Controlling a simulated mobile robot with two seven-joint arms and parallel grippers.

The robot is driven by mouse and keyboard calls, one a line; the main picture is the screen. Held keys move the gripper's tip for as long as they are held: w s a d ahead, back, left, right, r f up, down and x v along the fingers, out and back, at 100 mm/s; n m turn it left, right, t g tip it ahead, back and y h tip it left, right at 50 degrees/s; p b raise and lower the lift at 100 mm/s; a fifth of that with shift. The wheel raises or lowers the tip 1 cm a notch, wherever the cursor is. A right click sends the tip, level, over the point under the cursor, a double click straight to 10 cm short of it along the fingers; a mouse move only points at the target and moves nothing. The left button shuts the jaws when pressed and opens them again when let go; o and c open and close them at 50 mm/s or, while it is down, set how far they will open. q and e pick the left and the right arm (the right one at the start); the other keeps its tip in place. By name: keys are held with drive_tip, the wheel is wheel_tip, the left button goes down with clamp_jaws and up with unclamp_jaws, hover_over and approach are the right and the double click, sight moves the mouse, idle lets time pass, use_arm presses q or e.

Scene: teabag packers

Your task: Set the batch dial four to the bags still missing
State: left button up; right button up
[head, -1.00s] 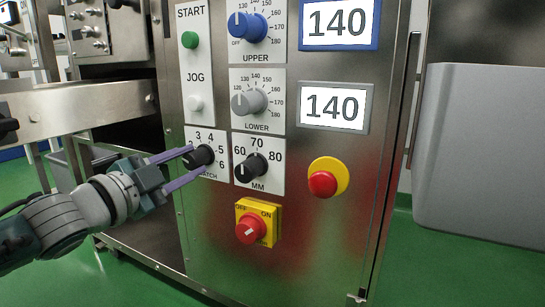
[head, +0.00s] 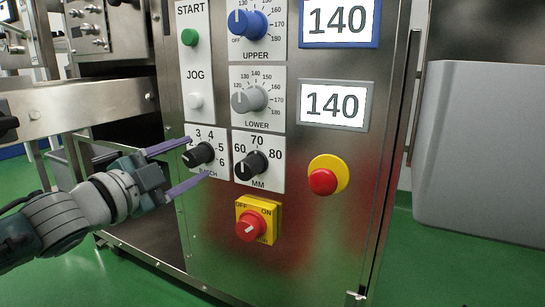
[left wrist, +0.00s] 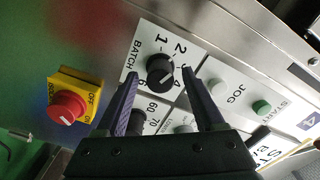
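The batch dial (head: 201,153) is a black knob on a white plate with numbers around it, on the steel control panel. In the left wrist view the black batch knob (left wrist: 159,70) shows from above the fingers. I cannot clearly read which number its mark points at. My left gripper (head: 199,158) is open, with one purple finger above the knob's left side and one below it. In the left wrist view my left gripper (left wrist: 161,73) has its fingers apart on both sides of the knob, with gaps visible. My right gripper is not in view.
The MM dial (head: 251,165) sits close to the right. Above are the lower dial (head: 250,100) and the JOG button (head: 195,101). A red-yellow switch (head: 251,227) and a red stop button (head: 322,182) are below and right. Two displays read 140.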

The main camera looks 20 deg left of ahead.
use_arm(q)
drive_tip(key=shift+s+r+p, duration=0.1)
drive_tip(key=shift+s+p, duration=0.45)
drive_tip(key=s+p, duration=0.4)
drive_tip(key=s, duration=0.4)
drive_tip(key=shift+s+a, duration=0.4)
